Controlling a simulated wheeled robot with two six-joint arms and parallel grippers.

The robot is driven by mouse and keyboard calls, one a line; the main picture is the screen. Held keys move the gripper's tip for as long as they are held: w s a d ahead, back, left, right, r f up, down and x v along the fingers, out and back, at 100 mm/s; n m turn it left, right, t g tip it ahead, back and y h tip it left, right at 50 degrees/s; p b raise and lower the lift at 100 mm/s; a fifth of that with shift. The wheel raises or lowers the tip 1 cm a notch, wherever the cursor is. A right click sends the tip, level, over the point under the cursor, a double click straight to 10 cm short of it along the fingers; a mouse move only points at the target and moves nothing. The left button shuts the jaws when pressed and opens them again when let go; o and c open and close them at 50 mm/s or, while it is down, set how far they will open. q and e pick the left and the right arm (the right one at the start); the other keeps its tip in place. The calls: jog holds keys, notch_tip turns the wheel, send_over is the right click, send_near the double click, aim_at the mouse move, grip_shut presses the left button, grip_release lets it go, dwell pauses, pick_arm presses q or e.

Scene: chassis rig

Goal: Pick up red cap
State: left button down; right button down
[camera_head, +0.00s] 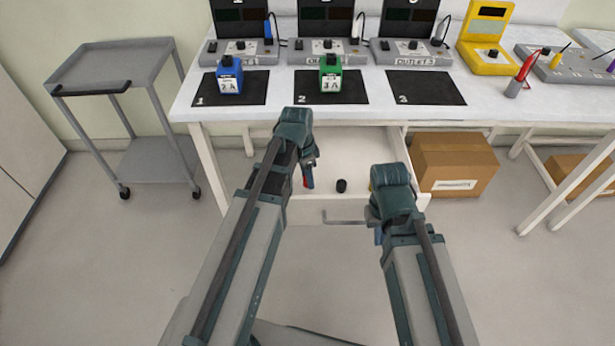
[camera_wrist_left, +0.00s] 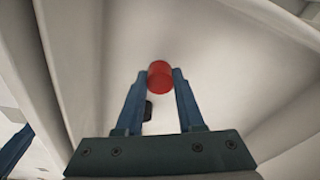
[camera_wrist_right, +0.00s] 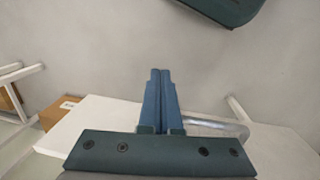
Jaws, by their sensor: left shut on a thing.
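The red cap (camera_wrist_left: 160,76) sits between the two fingertips of my left gripper (camera_wrist_left: 158,80) in the left wrist view, with a finger against each side. In the head view my left gripper (camera_head: 308,180) is over the open drawer (camera_head: 355,150), and a bit of red shows at its fingers. My right gripper (camera_wrist_right: 160,72) has its fingers together with nothing seen between them. In the head view it is at the drawer's front, beside the handle (camera_head: 345,222); its fingertips are mostly hidden by the wrist. I cannot tell whether it touches the handle.
A black cap (camera_head: 341,186) lies in the drawer. A grey cart (camera_head: 145,160) stands left, a cardboard box (camera_head: 455,160) right of the drawer.

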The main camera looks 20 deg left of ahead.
pick_arm(q)
notch_tip(320, 180, up, 7)
jog(key=p, duration=0.6)
jog(key=shift+r, duration=0.15)
